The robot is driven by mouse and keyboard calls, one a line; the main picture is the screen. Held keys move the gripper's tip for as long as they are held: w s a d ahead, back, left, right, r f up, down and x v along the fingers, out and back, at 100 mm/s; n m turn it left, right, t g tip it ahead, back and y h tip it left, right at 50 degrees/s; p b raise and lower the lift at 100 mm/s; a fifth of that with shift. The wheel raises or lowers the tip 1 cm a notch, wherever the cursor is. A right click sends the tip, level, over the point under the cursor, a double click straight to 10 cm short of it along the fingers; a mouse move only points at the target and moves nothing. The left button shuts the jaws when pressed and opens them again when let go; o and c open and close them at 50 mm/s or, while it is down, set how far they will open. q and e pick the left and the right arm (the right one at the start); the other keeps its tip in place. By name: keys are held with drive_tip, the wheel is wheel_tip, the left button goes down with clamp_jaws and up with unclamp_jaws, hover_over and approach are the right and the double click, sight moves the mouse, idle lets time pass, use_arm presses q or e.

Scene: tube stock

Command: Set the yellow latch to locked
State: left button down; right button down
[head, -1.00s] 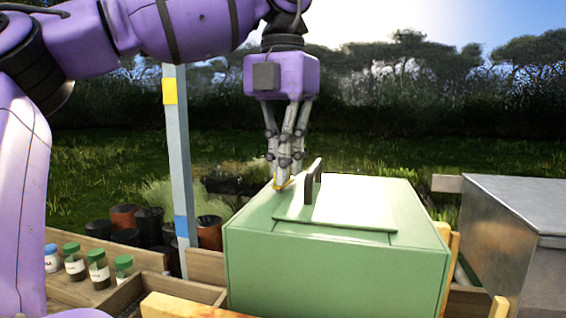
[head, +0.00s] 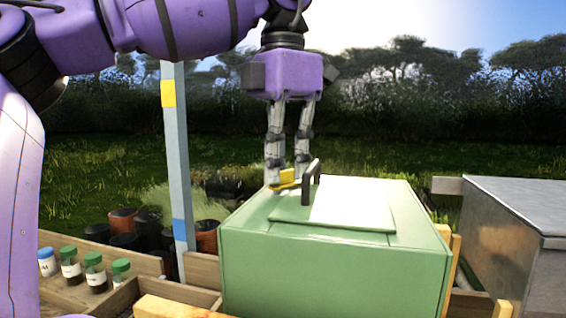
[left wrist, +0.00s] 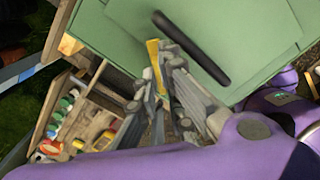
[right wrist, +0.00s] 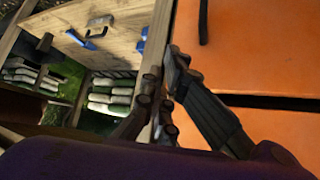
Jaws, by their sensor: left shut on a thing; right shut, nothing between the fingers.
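The yellow latch (head: 284,180) sits on top of the green box (head: 330,255), at the left edge of its lid (head: 350,207) and beside the dark handle (head: 311,182). My left gripper (head: 286,178) points down from above and is shut on the latch. In the left wrist view the latch (left wrist: 155,66) shows as a yellow strip between the fingers (left wrist: 160,80), next to the green lid. The fingers hide part of it. My right gripper (right wrist: 166,75) shows only in the right wrist view; it is shut and empty, beside an orange surface (right wrist: 255,60).
A blue-grey post (head: 176,150) stands left of the box. A metal box (head: 515,220) stands close on the right.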

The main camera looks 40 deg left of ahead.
use_arm(q)
drive_tip(key=c, duration=1.9)
unclamp_jaws()
drive_tip(key=shift+o, duration=0.2)
